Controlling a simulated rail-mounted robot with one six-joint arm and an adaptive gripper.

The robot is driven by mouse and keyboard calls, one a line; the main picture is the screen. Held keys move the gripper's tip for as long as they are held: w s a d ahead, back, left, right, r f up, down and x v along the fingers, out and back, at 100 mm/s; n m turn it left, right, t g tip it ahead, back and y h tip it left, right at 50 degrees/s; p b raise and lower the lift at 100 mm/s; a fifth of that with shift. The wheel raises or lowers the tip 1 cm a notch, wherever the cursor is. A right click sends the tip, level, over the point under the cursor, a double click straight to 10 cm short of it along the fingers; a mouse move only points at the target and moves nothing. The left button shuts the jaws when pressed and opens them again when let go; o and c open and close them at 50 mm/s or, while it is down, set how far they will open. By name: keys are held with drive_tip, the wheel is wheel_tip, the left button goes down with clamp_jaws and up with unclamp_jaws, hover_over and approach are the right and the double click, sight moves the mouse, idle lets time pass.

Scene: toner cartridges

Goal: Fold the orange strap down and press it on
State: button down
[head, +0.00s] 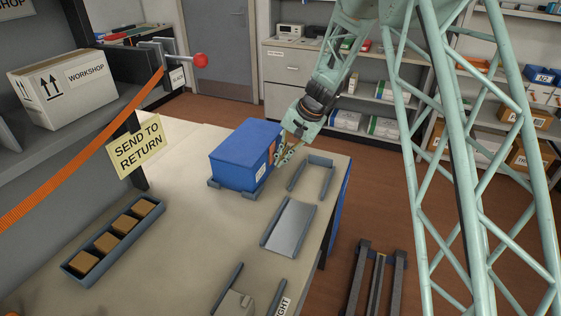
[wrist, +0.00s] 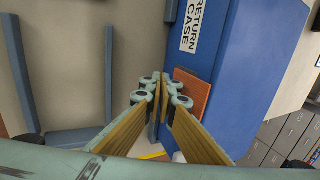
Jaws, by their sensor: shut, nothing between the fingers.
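The blue return case (head: 240,153) stands on the bench with its lid down. A short orange strap (head: 272,147) shows on the case side that faces my gripper. In the wrist view the orange strap (wrist: 192,96) lies against the blue wall (wrist: 225,75), below the RETURN CASE label (wrist: 196,24). My gripper (head: 279,160) is beside that wall, shut and empty. In the wrist view its fingertips (wrist: 164,82) meet just left of the strap, and a finger hides part of it. I cannot tell whether the fingertips touch the strap or whether it is pressed on.
An empty grey bracket (head: 315,178) and a metal plate in a holder (head: 290,228) lie on the bench near the case. A blue tray (head: 115,238) holds several brown blocks. A long orange band (head: 90,160) and a SEND TO RETURN sign (head: 137,148) are at left.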

drive_tip(key=shift+d, duration=0.15)
idle(0.4)
drive_tip(key=shift+s+d+b, duration=0.2)
drive_tip(key=shift+d+b, duration=0.15)
drive_tip(key=shift+d, duration=0.15)
drive_tip(key=shift+s+d+b, duration=0.15)
drive_tip(key=shift+d+b, duration=0.15)
drive_tip(key=shift+d, duration=0.15)
drive_tip(key=s+d, duration=0.1)
drive_tip(key=d, duration=0.2)
drive_tip(key=s+d, duration=0.1)
drive_tip(key=d, duration=0.3)
drive_tip(key=s+d, duration=0.2)
drive_tip(key=d, duration=0.2)
drive_tip(key=shift+r+p, duration=0.1)
drive_tip(key=shift+p, duration=0.2)
